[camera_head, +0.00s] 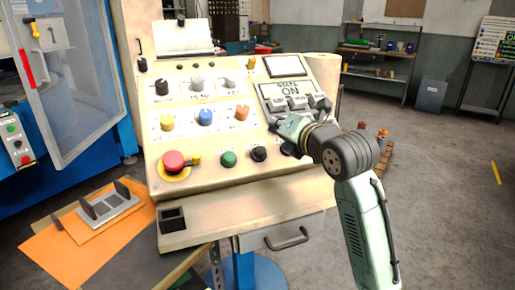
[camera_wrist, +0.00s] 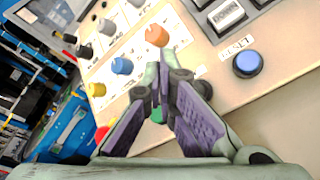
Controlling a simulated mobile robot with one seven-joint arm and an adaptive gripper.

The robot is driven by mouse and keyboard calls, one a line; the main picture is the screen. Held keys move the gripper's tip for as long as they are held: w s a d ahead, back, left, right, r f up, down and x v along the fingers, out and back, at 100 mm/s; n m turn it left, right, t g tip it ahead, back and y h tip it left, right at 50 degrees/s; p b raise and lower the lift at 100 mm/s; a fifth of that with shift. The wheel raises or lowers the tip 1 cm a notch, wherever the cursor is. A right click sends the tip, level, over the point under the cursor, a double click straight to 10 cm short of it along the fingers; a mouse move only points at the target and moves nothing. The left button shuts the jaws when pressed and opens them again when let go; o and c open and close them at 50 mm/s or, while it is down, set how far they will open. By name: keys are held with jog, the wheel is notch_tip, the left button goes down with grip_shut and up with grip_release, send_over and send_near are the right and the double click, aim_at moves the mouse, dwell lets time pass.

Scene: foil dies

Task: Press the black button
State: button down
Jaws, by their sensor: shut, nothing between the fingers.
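The black button (camera_head: 259,154) is on the lower part of the beige control panel, just right of the green button (camera_head: 228,159). My gripper (camera_head: 283,132) is over the panel's right side, above and right of the black button and apart from it in the picture. In the wrist view my gripper (camera_wrist: 165,78) has its fingers together and nothing between them. The green button (camera_wrist: 158,115) shows partly behind the fingers there.
The wrist view shows a blue button (camera_wrist: 247,64) marked RESET. A plate with upright handles (camera_head: 108,206) lies on orange sheet at lower left.

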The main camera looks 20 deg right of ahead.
aim_at(260, 152)
jog(key=shift+w+a+f+b, duration=0.1)
jog(key=shift+w+f+b, duration=0.4)
jog(key=shift+w+f, duration=0.55)
jog(key=shift+w+f+b, duration=0.5)
jog(key=shift+w+f, duration=0.15)
jog(key=shift+f, duration=0.7)
jog(key=shift+w+a+f+b, duration=0.1)
jog(key=shift+w+f+b, duration=0.4)
jog(key=shift+w+f, duration=0.55)
jog(key=shift+s+f, duration=0.15)
jog(key=shift+s, duration=0.05)
jog(key=shift+f, duration=0.15)
jog(key=shift+w+f+b, duration=0.25)
jog(key=shift+b, duration=0.35)
jog(key=shift+w+f+b, duration=0.3)
jog(key=shift+f+b, duration=0.15)
jog(key=shift+b, duration=0.1)
jog(key=shift+s+r, duration=0.1)
jog(key=shift+r, duration=0.05)
jog(key=shift+s+r, duration=0.45)
jog(key=shift+r, duration=0.2)
